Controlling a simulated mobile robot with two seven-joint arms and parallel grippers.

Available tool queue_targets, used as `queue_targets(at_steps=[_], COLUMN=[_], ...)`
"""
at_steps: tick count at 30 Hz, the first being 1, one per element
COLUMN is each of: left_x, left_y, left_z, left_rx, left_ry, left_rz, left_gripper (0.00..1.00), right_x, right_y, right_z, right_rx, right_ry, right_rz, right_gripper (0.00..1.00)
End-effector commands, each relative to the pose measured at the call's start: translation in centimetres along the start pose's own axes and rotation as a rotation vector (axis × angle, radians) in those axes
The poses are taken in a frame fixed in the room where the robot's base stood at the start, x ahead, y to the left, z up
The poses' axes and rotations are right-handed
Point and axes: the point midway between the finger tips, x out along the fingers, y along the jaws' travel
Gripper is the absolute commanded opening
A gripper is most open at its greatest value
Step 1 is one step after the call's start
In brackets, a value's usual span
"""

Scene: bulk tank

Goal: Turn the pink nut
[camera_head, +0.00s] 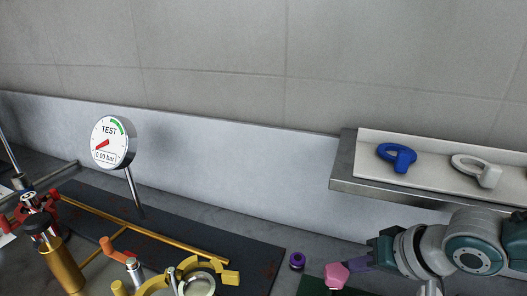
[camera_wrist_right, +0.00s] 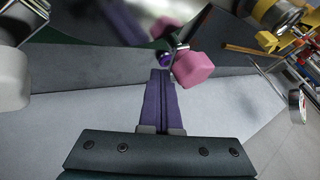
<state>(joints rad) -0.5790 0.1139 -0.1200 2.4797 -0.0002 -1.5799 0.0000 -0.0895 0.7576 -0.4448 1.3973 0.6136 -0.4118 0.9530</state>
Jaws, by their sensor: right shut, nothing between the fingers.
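The pink nut (camera_head: 337,275) is a faceted block low in the head view, right of centre. In the right wrist view the pink nut (camera_wrist_right: 193,68) sits on a metal stem just right of the fingertips. My right gripper (camera_head: 350,265) comes in from the right, with its purple fingers beside the nut. In the wrist view the fingers of the right gripper (camera_wrist_right: 160,73) lie together with nothing between them. Whether a fingertip touches the nut is unclear. My left gripper is not in view.
A purple ring (camera_head: 297,260) stands left of the nut. A shelf (camera_head: 346,170) with a blue handle (camera_head: 397,157) and a white handle (camera_head: 478,170) juts out above my right arm. A TEST gauge (camera_head: 112,142) reads 0.00 bar. Yellow fittings (camera_head: 190,277) and a brass cylinder (camera_head: 62,268) stand left.

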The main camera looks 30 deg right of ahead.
Motion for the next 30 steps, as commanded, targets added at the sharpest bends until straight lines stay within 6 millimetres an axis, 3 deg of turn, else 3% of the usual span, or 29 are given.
queue_targets(at_steps=[30], left_x=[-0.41], left_y=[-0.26], left_z=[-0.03], left_rx=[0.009], left_ry=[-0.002], left_rz=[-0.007], left_gripper=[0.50], right_x=[0.57], right_y=[-0.52], right_z=[-0.60], right_rx=[0.001], right_ry=[0.001], right_rz=[0.000], right_gripper=[0.00])
